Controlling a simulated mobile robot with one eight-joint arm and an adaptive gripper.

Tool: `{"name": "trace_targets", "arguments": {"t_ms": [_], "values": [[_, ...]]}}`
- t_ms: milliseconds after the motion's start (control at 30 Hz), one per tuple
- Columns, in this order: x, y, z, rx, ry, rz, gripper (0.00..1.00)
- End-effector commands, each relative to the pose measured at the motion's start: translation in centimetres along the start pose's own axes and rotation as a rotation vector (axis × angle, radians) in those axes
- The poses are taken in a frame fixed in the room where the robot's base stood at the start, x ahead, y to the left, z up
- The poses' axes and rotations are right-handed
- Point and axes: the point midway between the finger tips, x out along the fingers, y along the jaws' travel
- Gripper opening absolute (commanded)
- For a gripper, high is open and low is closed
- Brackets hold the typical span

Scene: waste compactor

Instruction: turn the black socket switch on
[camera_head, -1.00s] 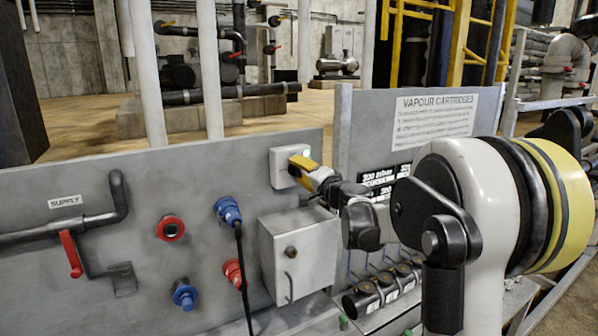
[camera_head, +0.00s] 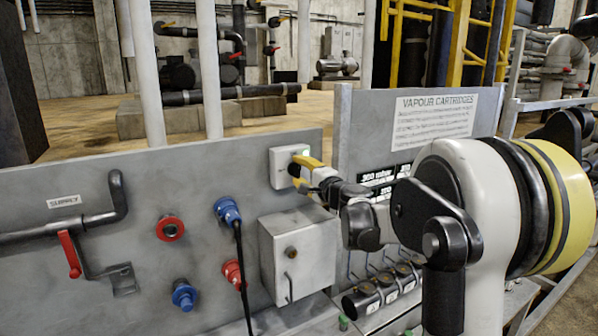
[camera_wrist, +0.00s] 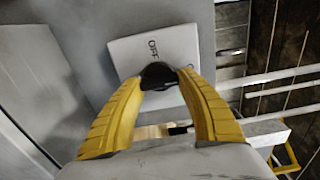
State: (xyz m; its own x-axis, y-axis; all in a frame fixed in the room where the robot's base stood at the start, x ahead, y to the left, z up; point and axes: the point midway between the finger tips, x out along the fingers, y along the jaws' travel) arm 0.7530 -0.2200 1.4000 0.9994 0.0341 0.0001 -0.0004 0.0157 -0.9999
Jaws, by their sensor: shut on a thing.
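The black switch (camera_wrist: 158,72) sits on a white socket plate (camera_wrist: 121,46) marked "OFF" in the wrist view. In the head view the white plate (camera_head: 277,166) is on the grey panel, with a small green spot near its upper right. My gripper (camera_wrist: 160,88) has its two yellow fingers around the black switch, with a fingertip on each side, and is shut on it. In the head view my gripper (camera_head: 296,166) reaches the plate from the right. It hides most of the switch there, and the rest of the plate's lettering is covered in the wrist view.
A grey metal box (camera_head: 304,258) is fixed just below the plate. Blue plug (camera_head: 228,211) with a hanging cable, red socket (camera_head: 171,229) and red-handled supply pipe (camera_head: 70,255) are to the left. A taller panel with a cartridge sign (camera_head: 433,118) stands right.

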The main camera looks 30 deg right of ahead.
Motion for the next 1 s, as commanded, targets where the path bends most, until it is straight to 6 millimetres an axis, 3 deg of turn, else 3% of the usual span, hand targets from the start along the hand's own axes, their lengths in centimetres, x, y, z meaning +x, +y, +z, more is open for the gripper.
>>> {"name": "trace_targets", "arguments": {"t_ms": [167, 200, 267, 300, 667, 767, 1000], "values": [[0.1, -0.1, 0.0, 0.002, 0.0, -0.001, 0.13], [0.1, -0.1, 0.0, 0.002, 0.0, -0.001, 0.46], [0.1, -0.1, 0.0, 0.002, 0.0, -0.001, 0.65], [0.0, -0.1, 0.0, 0.001, 0.0, -0.001, 0.67], [-0.6, -0.1, 0.0, 0.0, 0.001, 0.0, 0.67], [-2.0, -0.1, -0.1, 0.0, 0.002, 0.0, 0.67], [-7.5, -0.1, -0.1, 0.0, 0.002, 0.0, 0.67]]}}
